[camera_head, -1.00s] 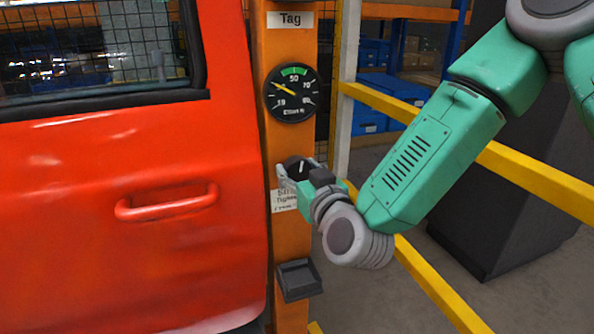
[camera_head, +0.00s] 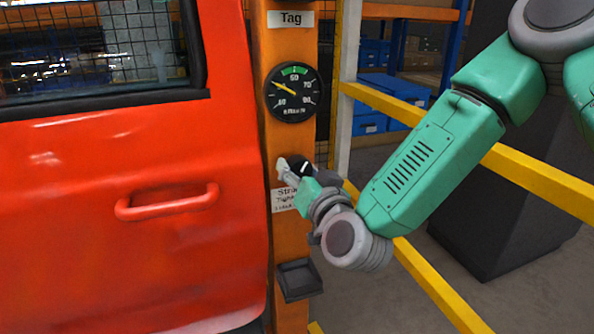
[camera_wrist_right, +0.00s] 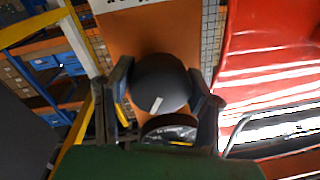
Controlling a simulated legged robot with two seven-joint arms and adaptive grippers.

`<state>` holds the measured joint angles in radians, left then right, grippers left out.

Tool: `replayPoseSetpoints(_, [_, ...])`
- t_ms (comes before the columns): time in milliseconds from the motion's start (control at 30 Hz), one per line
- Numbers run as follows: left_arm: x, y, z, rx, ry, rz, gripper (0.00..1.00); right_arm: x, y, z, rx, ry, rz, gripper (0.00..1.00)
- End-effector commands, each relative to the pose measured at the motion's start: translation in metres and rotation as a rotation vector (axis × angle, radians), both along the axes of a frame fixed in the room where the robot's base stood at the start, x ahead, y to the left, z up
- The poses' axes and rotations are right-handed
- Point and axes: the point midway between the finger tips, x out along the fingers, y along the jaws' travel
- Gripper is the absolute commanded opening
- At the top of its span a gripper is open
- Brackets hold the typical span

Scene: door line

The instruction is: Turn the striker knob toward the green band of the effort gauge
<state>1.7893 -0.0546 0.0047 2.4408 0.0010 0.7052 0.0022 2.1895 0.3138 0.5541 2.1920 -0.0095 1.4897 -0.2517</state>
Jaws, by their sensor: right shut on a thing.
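The striker knob (camera_wrist_right: 158,84) is a round black knob with a white line, on the orange post (camera_head: 290,235). My right gripper (camera_head: 284,166) is shut on it; in the right wrist view the fingers (camera_wrist_right: 162,90) lie on either side of the knob. In the head view the gripper hides much of the knob. The effort gauge (camera_head: 292,92) is a black dial higher on the post. Its green band (camera_head: 294,71) is at the top. Its yellow needle points to the upper left, left of the green band. My left gripper is out of view.
A red vehicle door (camera_head: 70,220) with a handle (camera_head: 168,203) stands close left of the post. A small black tray (camera_head: 298,279) juts from the post below the gripper. Yellow rails (camera_head: 540,182) run behind my right arm. A label (camera_head: 285,199) sits below the knob.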

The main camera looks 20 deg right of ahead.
Motion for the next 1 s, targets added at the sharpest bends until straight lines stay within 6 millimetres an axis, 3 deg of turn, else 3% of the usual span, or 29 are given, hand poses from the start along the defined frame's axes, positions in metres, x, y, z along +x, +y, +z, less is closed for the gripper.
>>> replayPoseSetpoints(167, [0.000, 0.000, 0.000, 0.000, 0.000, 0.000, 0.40, 0.000, -0.001, 0.000, -0.001, 0.000, -0.001, 0.16])
replayPoseSetpoints(200, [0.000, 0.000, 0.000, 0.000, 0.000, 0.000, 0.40, 0.000, 0.000, 0.000, -0.001, 0.000, -0.001, 0.59])
replayPoseSetpoints(233, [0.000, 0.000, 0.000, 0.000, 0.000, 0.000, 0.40, 0.000, 0.000, 0.000, -0.001, 0.000, -0.001, 0.66])
replayPoseSetpoints(600, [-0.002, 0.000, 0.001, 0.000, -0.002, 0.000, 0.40, -0.004, 0.000, -0.001, -0.002, 0.002, 0.001, 0.66])
replayPoseSetpoints(1000, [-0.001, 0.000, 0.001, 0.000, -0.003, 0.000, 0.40, -0.063, -0.006, -0.005, -0.002, 0.004, 0.002, 0.66])
